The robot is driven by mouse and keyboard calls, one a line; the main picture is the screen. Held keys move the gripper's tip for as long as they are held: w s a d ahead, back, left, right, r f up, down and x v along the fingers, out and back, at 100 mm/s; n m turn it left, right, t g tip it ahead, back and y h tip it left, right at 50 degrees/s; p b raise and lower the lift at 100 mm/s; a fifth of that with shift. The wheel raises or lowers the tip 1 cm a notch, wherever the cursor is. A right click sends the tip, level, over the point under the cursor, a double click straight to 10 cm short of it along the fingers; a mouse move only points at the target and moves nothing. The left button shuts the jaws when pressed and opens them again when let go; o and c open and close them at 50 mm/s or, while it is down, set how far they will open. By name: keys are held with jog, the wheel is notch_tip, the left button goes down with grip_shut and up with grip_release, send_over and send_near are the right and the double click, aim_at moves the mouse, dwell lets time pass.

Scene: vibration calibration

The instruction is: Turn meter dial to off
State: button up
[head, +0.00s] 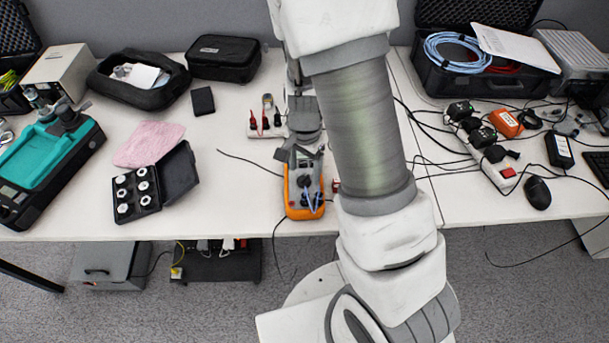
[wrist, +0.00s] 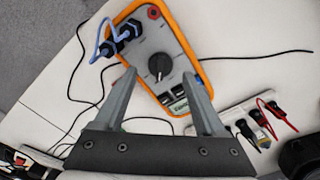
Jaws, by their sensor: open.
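The orange and grey meter (head: 304,206) lies on the white table near its front edge, in the middle of the head view. It also shows in the wrist view, and its black round dial (wrist: 159,67) has a pale pointer mark. Blue leads with black plugs (wrist: 122,38) sit at one end of the meter. My gripper (wrist: 160,82) is open and empty, with its two fingers apart over the meter. The dial lies between and just beyond the fingertips in the wrist view. The gripper and arm hide part of the meter in the head view.
A power strip (wrist: 252,118) with red and black plugs stands beside the meter. An open black case with white knobs (head: 137,193) lies to the left. Loose black cables cross the table. The table between the case and the meter is mostly clear.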

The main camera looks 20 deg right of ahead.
jog(key=shift+f, duration=1.1)
grip_shut()
